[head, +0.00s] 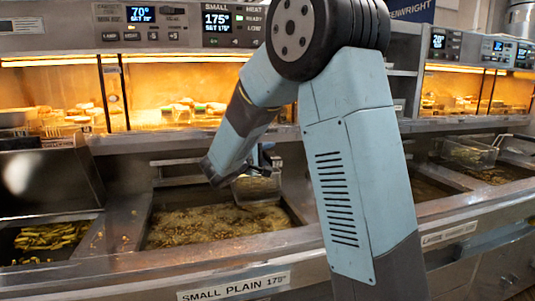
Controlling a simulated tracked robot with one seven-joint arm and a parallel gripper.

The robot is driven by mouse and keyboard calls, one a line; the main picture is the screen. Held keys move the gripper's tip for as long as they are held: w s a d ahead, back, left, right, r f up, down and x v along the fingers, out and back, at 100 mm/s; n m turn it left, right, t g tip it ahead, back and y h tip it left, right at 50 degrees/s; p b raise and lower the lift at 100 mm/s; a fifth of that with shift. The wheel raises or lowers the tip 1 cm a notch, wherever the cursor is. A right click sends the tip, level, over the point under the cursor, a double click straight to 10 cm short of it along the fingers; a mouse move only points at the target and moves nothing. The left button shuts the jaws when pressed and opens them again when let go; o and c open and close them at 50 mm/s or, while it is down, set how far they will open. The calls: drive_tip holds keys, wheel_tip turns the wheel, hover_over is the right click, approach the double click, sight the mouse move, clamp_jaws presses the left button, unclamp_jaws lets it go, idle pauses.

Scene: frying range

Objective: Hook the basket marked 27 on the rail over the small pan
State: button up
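The small pan (148,222), labelled "SMALL PLAIN 175°" on the front panel, holds bubbling brown oil. A rail (180,161) runs behind and above it at the left, and part of it is hidden by my arm. A small wire basket (256,187) is over the pan's back right part, close below my gripper (266,157). No number can be read on the basket. The gripper is small and dark here and partly covered by my arm, so its fingers and any grip on the basket handle cannot be made out.
A bay with fried pieces (50,236) lies left of the pan, beside a steel hood (50,180). Another basket (470,152) sits over the pans at the right. Lit warming shelves (180,100) stand behind. My arm hides the middle of the range.

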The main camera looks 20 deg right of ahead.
drive_tip(key=o, duration=0.3)
drive_tip(key=shift+a, duration=0.1)
